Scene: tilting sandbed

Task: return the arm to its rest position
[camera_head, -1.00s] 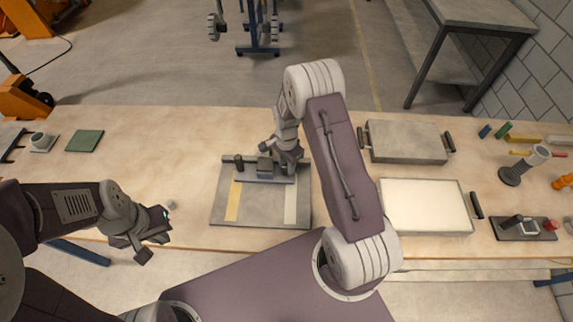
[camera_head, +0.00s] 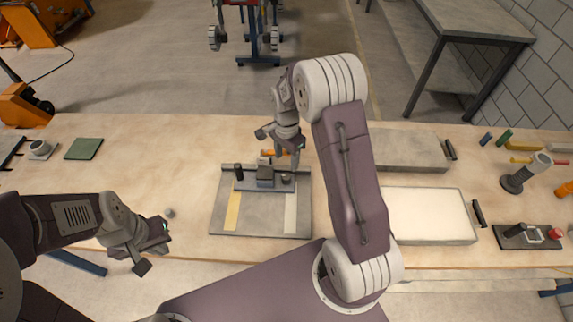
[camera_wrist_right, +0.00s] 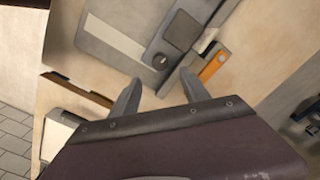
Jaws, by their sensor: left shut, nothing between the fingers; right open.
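My right arm reaches forward over the bench in the head view. Its gripper (camera_head: 280,143) is open and empty, just behind and above a small grey fixture (camera_head: 265,180) on a grey plate (camera_head: 262,222). In the right wrist view my right gripper (camera_wrist_right: 157,93) has its two fingers apart with nothing between them; the plate (camera_wrist_right: 100,50) and the fixture's dark knob (camera_wrist_right: 161,62) lie beyond them. My left gripper (camera_head: 151,250) is shut and empty at the bench's front edge, left of the plate.
An orange piece (camera_wrist_right: 212,66) lies beside the fixture. A grey lidded tray (camera_head: 410,150) and a white-topped tray (camera_head: 428,215) are right of my right arm. The left bench top is mostly clear.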

